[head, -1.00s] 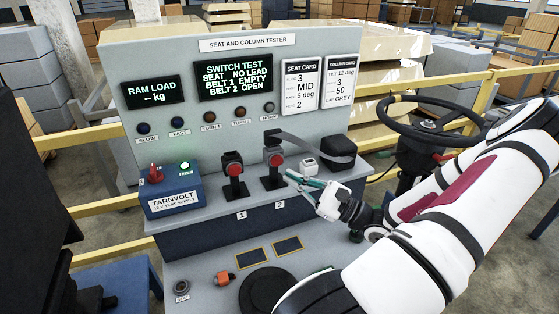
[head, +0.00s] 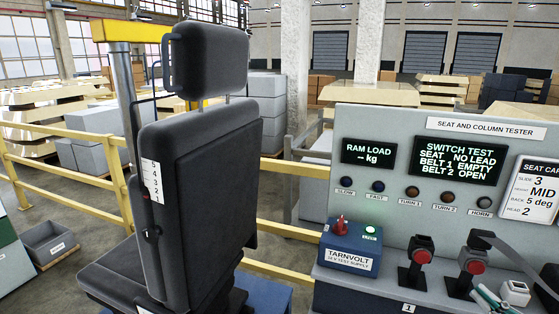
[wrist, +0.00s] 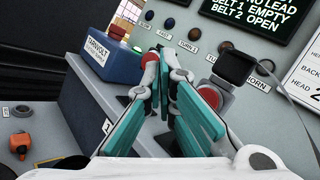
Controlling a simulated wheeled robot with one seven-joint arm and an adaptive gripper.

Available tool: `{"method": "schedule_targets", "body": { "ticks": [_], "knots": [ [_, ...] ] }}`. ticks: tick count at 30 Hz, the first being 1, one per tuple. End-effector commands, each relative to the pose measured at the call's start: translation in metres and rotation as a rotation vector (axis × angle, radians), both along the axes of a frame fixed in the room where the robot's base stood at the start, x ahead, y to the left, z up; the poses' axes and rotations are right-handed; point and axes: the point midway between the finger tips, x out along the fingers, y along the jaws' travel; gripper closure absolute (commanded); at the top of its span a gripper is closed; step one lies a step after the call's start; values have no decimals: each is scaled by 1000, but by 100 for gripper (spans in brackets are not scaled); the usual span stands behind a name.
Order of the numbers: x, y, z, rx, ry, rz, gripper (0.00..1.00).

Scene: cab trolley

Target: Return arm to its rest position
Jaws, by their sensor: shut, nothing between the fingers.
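My gripper (head: 488,299) shows only in part at the bottom right of the head view, close beside the second belt buckle (head: 471,262). In the wrist view its teal-padded fingers (wrist: 163,58) are shut with nothing between them. The fingertips point at the front panel of the tester (wrist: 153,38). One red-button buckle (wrist: 117,57) is left of the fingers, and the second buckle's red button (wrist: 211,97) shows just right of them, partly hidden. Most of my arm is outside the head view.
A grey strap (head: 510,254) runs beside the second buckle. The blue Tarnvolt supply (head: 349,250) stands at the panel's left. A black seat (head: 200,200) fills the left middle, with yellow railings (head: 60,140) behind. An orange item (wrist: 20,143) lies at left in the wrist view.

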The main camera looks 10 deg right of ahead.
Motion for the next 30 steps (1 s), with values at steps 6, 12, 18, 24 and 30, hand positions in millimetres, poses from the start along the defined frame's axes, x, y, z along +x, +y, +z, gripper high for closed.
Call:
{"method": "schedule_targets", "body": {
  "ticks": [6, 12, 18, 24, 30],
  "knots": [
    [25, 72, 4, -195, 162, 321, 100],
    [29, 132, 7, -413, 300, 608, 100],
    [20, 177, 13, -664, 411, 855, 100],
    [7, 209, 24, -944, 486, 1051, 100],
    [-5, 231, 42, -1252, 519, 1186, 100]
  ]
}}
